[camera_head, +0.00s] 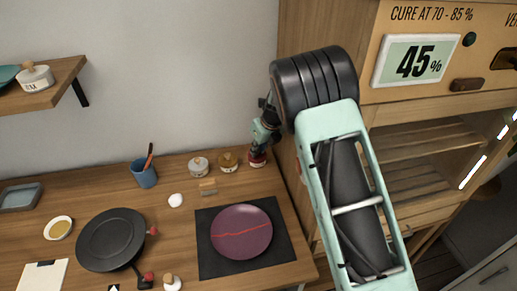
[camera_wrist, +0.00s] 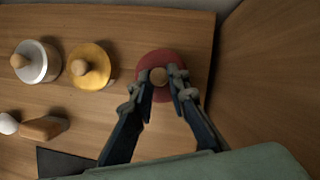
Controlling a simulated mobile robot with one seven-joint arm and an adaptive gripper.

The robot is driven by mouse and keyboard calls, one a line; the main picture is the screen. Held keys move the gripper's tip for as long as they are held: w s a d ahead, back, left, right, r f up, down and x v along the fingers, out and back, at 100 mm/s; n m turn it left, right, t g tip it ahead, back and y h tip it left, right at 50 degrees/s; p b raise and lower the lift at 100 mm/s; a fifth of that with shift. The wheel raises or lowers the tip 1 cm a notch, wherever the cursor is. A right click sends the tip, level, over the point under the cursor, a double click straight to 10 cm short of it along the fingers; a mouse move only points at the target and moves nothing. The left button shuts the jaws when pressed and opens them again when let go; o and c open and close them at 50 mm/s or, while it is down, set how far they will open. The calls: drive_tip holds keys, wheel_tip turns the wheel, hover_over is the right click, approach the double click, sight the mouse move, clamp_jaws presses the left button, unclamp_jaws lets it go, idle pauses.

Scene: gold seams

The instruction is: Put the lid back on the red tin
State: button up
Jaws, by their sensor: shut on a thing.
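The red tin (camera_head: 257,161) stands at the back right of the wooden worktop, close to the cabinet side. In the wrist view a round red lid (camera_wrist: 147,60) with a pale wooden knob (camera_wrist: 158,76) is seen from above. My gripper (camera_head: 262,140) reaches down over the red tin. In the wrist view its fingertips (camera_wrist: 159,88) are shut on the lid's knob from both sides. The lid covers the tin's opening from this angle. I cannot tell whether the lid rests fully on the rim or sits slightly above it.
A yellow tin (camera_head: 228,163) and a white tin (camera_head: 198,168), both knobbed, stand left of the red one. A wooden block (camera_head: 208,187) lies in front. A purple plate (camera_head: 236,220) with a red seam lies on a black mat (camera_head: 213,264). The cabinet (camera_head: 300,150) rises close on the right.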

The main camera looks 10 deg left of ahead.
idle(0.4)
drive_tip(key=o, duration=0.9)
drive_tip(key=shift+o, duration=0.3)
drive_tip(key=o, duration=0.4)
drive_tip(key=shift+o, duration=0.2)
drive_tip(key=shift+r, duration=0.1)
drive_tip(key=shift+r+p, duration=3.2)
drive_tip(key=shift+r, duration=0.25)
